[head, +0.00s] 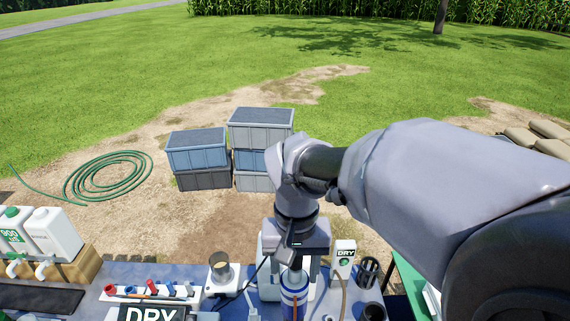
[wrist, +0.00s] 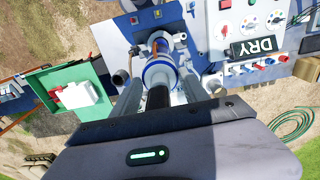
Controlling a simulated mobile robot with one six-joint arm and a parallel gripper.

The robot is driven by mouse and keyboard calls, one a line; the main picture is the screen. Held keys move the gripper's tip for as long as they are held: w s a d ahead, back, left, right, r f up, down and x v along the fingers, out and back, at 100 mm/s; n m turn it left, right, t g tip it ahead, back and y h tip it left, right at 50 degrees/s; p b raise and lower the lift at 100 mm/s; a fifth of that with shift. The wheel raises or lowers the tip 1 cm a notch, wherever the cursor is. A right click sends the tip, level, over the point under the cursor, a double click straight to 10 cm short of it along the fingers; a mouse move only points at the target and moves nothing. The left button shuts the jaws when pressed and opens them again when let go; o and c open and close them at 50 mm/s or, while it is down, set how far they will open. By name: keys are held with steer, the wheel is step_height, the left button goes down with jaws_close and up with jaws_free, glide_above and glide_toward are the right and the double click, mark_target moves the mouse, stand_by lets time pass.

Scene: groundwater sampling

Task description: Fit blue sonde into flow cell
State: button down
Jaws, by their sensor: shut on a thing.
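My gripper (wrist: 157,104) points down and is shut on the upper, dark part of the blue sonde (wrist: 158,95). The sonde looks upright. The flow cell (head: 293,300) is a pale cylinder with blue bands, directly below my gripper in the head view. It also shows just past the fingertips in the wrist view (wrist: 160,72). The sonde's lower end meets or overlaps the cell's blue-rimmed top in the picture. I cannot tell how far it is inside. My gripper hides part of the sonde in the head view.
A grey cup (head: 220,266) on a white base stands left. A panel with coloured connectors (head: 150,292) and white jugs (head: 53,233) are farther left. Cables run near the cell.

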mark_target(298, 269)
step_height(298, 269, down, 9)
steer(key=shift+f+b, duration=0.1)
steer(key=shift+b, duration=0.2)
steer(key=c, duration=0.6)
jaws_free()
steer(key=r, duration=0.8)
steer(key=r+p, duration=0.1)
steer(key=r, duration=0.3)
steer(key=shift+s+d+r, duration=0.25)
steer(key=shift+s+r, duration=0.05)
steer(key=shift+r, duration=0.1)
steer(key=s+d+r+m+t+y, duration=0.3)
steer(key=s+d+t, duration=0.35)
steer(key=s, duration=0.55)
steer(key=shift+m+g+h, duration=0.35)
steer(key=shift+m+h, duration=0.05)
steer(key=shift+m, duration=0.1)
steer(key=shift+w+a+f+b, duration=0.1)
steer(key=shift+w+f+b, duration=0.1)
steer(key=shift+f+b, duration=5.75)
steer(key=shift+w+d+f+b, duration=0.1)
steer(key=shift+w+f+b, duration=0.15)
steer(key=shift+f+b, duration=5.7)
steer(key=shift+w+a+f+b, duration=0.1)
steer(key=shift+w+f+b, duration=0.1)
steer(key=shift+f+b, duration=5.75)
